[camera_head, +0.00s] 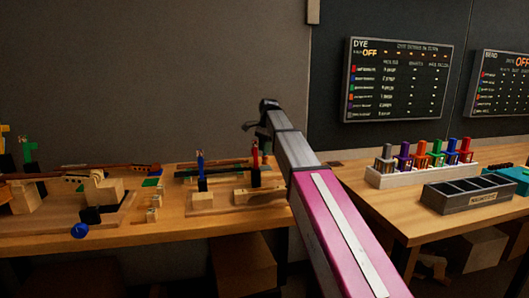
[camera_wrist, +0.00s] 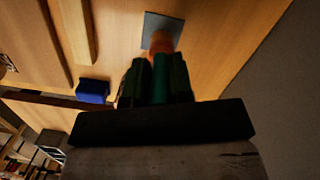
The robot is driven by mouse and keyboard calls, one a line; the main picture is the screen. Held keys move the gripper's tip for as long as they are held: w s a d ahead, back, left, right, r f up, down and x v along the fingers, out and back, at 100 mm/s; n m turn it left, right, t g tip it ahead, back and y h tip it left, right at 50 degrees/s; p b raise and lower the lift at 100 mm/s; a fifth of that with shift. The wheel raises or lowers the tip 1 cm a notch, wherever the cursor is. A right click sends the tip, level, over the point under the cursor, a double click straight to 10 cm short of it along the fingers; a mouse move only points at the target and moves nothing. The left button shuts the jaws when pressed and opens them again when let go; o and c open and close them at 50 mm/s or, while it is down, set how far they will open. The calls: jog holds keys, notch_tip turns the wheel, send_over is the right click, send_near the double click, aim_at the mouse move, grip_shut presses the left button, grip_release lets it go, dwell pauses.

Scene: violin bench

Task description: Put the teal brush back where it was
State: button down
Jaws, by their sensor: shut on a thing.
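My gripper (camera_wrist: 156,78) is shut on the teal brush (camera_wrist: 158,80) in the wrist view. The brush's teal part shows between the two dark fingers, and a blurred orange end (camera_wrist: 161,46) sticks out past them. Beyond that end is a small grey-blue square (camera_wrist: 163,28) on the wooden surface. I cannot tell whether the brush touches the square. In the head view my gripper (camera_head: 262,117) is a dark shape at the end of my raised arm, above the back of the bench.
The left bench (camera_head: 130,235) holds a violin, wooden blocks and stands with blue and red uprights. A blue block (camera_wrist: 93,90) is near my gripper in the wrist view. On the right table are a rack (camera_head: 425,173) of coloured jars and a dark divided tray (camera_head: 468,195).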

jog(key=shift+f, duration=0.85)
jog(key=c, duration=1)
grip_release()
jog(key=shift+f, duration=0.1)
jog(key=r, duration=0.4)
jog(key=d+r, duration=0.1)
jog(key=r, duration=0.7)
jog(key=shift+w+d+r, duration=0.1)
jog(key=shift+w+d, duration=0.05)
jog(key=shift+w, duration=0.2)
